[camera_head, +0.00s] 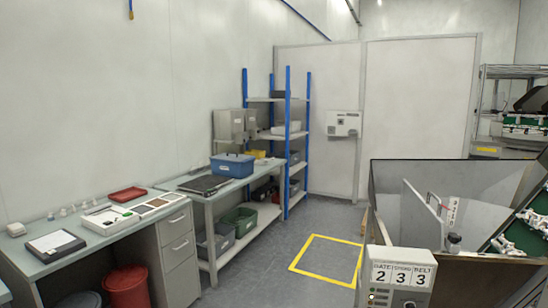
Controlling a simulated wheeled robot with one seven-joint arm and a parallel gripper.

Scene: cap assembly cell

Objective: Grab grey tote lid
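A flat dark grey rectangular piece (205,184) lies on the middle bench, left of a blue tote (233,166). It looks like a lid, but it is too small to tell for sure. A grey tote (216,241) stands on that bench's lower shelf, beside a green tote (240,220). My gripper is not in view.
The middle bench (195,182) and a left bench (38,262) run along the left wall. A blue-post rack (288,140) stands behind. A machine with a number panel (398,276) fills the lower right. Floor with a yellow square (318,237) is clear between.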

